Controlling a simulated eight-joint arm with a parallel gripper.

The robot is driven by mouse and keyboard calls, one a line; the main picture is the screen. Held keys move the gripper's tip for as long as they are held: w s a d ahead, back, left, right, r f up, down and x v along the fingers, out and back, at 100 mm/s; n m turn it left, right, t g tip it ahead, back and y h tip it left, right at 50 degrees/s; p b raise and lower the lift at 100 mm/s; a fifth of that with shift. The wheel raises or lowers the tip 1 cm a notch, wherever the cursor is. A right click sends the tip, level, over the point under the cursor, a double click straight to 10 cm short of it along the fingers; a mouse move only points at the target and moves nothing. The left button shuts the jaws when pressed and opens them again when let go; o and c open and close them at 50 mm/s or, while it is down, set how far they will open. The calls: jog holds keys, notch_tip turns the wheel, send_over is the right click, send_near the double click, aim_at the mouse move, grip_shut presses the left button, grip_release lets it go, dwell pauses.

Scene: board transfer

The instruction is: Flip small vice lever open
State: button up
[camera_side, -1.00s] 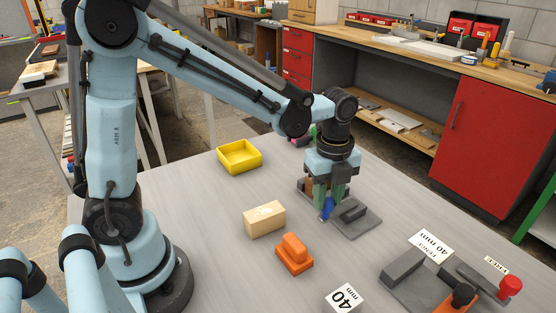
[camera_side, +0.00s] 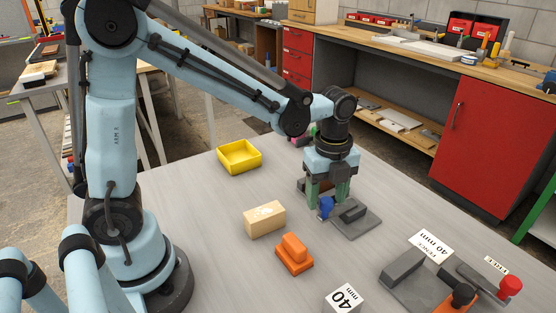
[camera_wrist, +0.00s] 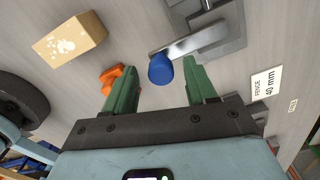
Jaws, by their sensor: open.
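The small vice (camera_side: 362,225) is a grey plate with a raised block, standing on the table below my gripper. Its lever is a flat metal bar (camera_wrist: 203,40) ending in a blue knob (camera_wrist: 160,68); the knob also shows in the side view (camera_side: 326,208). My gripper (camera_side: 327,201) points down over the lever end, its green fingers apart. In the wrist view my gripper (camera_wrist: 158,74) has one finger on each side of the knob, with gaps visible. Part of the vice is hidden behind the fingers in the side view.
A wooden block (camera_side: 265,219), an orange piece (camera_side: 294,254) and a yellow tray (camera_side: 239,157) lie left of the vice. A grey fixture (camera_side: 405,268) with a red knob (camera_side: 510,286) and a "FENCE 40 mm" label (camera_side: 431,243) are at right. Bare table lies between.

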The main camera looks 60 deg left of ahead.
notch_tip(320, 180, up, 12)
dwell(0.7)
jog(key=s+a+f+n+t, duration=0.2)
jog(key=s+n+t, duration=0.1)
jog(key=n, duration=0.7)
jog(key=s+a+f+n+t, duration=0.2)
jog(key=s+f+n+t, duration=0.1)
jog(key=n, duration=0.8)
jog(key=shift+s+a+f+t, duration=0.3)
jog(key=shift+s+a+t, duration=0.15)
jog(key=shift+s, duration=0.35)
